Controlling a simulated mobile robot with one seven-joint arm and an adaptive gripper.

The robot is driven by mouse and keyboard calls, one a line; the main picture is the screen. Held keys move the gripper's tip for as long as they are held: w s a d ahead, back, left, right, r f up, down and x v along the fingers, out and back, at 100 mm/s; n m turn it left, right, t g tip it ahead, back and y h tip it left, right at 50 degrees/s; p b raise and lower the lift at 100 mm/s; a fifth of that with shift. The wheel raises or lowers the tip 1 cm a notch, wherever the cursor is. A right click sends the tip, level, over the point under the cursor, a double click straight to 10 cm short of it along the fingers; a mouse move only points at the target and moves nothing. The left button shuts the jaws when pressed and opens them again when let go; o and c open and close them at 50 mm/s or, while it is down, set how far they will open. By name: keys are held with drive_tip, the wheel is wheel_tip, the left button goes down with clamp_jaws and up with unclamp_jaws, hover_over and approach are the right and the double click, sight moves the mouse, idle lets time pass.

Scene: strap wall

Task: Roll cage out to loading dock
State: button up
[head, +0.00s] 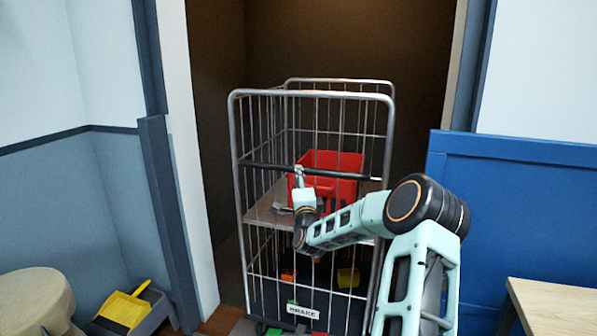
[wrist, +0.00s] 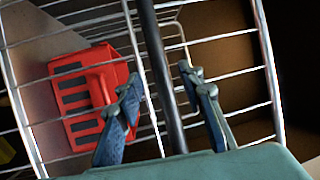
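The roll cage (head: 237,135), a tall grey wire frame, stands upright in a dark doorway in the head view. A black horizontal handle bar (head: 345,175) crosses its near side. A "BRAKE" label (head: 303,311) is low on that side. My gripper (head: 299,174) is at the middle of the bar. In the wrist view my gripper (wrist: 160,74) is open, one finger on each side of the black bar (wrist: 152,45), with gaps visible. The cage's wires (wrist: 268,75) lie behind the fingers. The cage's wheels are hard to make out.
A red crate (head: 341,160) sits on the cage's shelf, and small coloured items (head: 347,277) lie lower down. Door frames flank the cage closely. A blue panel (head: 510,220) and wooden surface (head: 560,305) are right. A yellow dustpan (head: 124,309) and round stool (head: 36,300) are left.

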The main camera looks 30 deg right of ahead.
drive_tip(key=shift+x, duration=2.95)
drive_tip(key=shift+c, duration=0.5)
clamp_jaws()
